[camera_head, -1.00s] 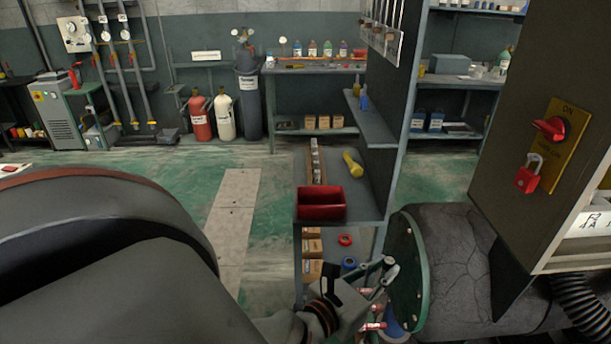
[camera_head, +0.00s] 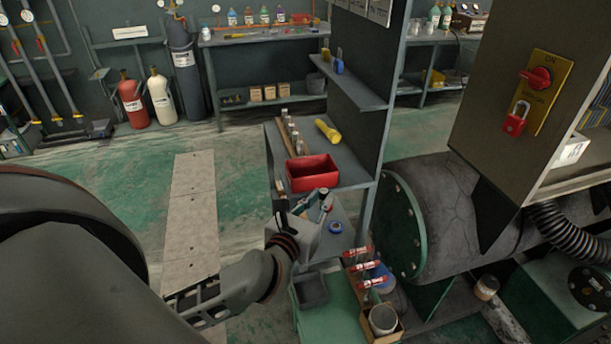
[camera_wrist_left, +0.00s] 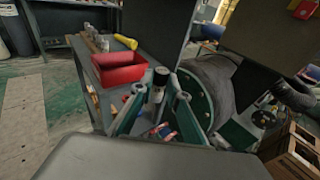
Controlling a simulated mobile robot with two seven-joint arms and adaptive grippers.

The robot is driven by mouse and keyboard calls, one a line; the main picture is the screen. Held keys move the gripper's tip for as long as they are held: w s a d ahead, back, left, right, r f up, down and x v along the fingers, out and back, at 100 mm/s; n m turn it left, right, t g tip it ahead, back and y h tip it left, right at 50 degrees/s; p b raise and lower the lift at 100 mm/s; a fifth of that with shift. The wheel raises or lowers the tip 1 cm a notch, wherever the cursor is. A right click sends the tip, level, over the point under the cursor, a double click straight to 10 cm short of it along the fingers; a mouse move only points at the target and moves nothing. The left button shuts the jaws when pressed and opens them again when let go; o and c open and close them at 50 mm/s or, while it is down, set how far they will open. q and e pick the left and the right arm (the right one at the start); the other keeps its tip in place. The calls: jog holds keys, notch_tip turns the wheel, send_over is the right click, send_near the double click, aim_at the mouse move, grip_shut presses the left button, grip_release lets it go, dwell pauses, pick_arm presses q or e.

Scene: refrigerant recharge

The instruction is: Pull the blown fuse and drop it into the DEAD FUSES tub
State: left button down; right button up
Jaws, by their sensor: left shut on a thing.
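My left gripper (camera_head: 316,203) is just in front of and below the near edge of a red open tub (camera_head: 313,172), which stands on a grey shelf. No label on the tub can be read. In the left wrist view, the fingers (camera_wrist_left: 157,92) are shut on a small upright cylinder with a dark end (camera_wrist_left: 160,78), taken as the fuse. The red tub (camera_wrist_left: 118,70) is beyond it to the left. Fingers hide much of the held fuse. My right gripper is not in view.
A yellow flashlight (camera_head: 327,130) and a row of small items (camera_head: 290,134) lie behind the tub. A grey tank (camera_head: 437,217) and switch cabinet (camera_head: 520,110) are right.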

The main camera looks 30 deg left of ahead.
pick_arm(q)
jog(key=w+a+r+n+g+y, duration=0.2)
jog(key=w+a+n+y, duration=0.3)
jog(key=w+a, duration=0.85)
jog(key=shift+m+y, duration=0.3)
jog(key=shift+y, duration=0.1)
jog(key=f, duration=0.1)
jog(key=f+b, duration=0.1)
jog(key=f, duration=0.3)
jog(key=shift+w+d, duration=0.1)
jog(key=shift+w, duration=0.25)
jog(key=shift+f+b, duration=0.3)
jog(key=shift+b, duration=0.35)
jog(key=shift+f+b, duration=0.3)
jog(key=shift+f, duration=0.05)
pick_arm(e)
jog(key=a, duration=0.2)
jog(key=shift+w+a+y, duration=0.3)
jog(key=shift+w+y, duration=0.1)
pick_arm(q)
jog(key=c, duration=1.9)
grip_release()
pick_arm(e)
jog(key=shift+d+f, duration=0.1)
